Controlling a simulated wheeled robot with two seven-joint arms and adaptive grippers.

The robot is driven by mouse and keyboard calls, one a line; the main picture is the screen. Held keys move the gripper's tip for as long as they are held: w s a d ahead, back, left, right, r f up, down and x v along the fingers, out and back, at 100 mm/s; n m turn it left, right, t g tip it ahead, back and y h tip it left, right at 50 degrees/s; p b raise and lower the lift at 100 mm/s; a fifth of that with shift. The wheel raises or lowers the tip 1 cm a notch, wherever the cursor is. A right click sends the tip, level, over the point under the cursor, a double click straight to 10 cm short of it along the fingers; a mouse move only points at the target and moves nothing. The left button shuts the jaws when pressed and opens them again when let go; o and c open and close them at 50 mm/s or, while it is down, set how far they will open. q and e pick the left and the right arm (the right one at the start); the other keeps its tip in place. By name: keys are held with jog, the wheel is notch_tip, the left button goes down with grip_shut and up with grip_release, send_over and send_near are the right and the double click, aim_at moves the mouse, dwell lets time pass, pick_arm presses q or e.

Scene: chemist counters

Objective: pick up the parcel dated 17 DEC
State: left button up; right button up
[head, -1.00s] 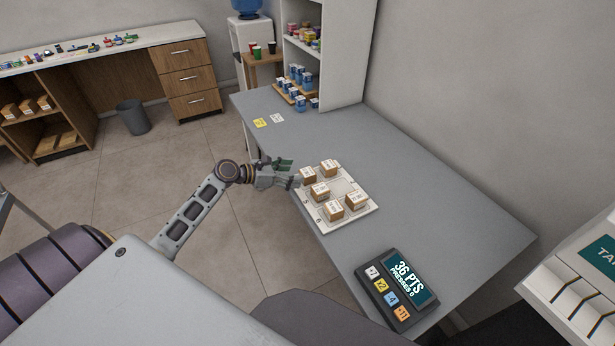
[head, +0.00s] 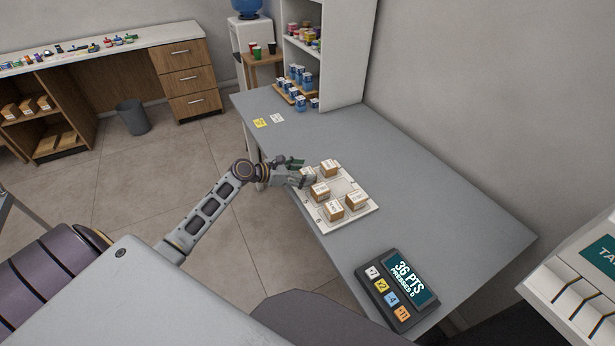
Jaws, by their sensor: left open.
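Several small cardboard parcels with white labels stand on a white tray (head: 368,205) on the grey counter. One parcel (head: 329,168) is at the back, one parcel (head: 319,191) in the middle, one parcel (head: 334,211) at the front and one parcel (head: 356,201) at the right. The label dates are too small to read, so I cannot tell which is 17 DEC. My left gripper (head: 304,172) is open at the tray's back-left edge, its fingers over and around the back-left parcel, which they mostly hide. My right gripper is not in view.
A keypad with a screen reading 36 PTS (head: 398,287) sits at the counter's front. Yellow and white notes (head: 260,123) lie at the back left. A white shelf unit (head: 345,60) stands at the far end. The counter right of the tray is clear.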

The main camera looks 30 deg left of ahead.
aim_at(302, 173)
pick_arm(q)
jog(key=shift+c, duration=0.4)
jog(key=c, duration=1.1)
jog(key=shift+o, duration=0.2)
jog(key=shift+r, duration=0.1)
jog(key=shift+r, duration=0.5)
notch_tip(302, 173, up, 8)
jog(key=shift+f+p, duration=0.15)
jog(key=shift+p, duration=0.55)
jog(key=shift+r, duration=0.6)
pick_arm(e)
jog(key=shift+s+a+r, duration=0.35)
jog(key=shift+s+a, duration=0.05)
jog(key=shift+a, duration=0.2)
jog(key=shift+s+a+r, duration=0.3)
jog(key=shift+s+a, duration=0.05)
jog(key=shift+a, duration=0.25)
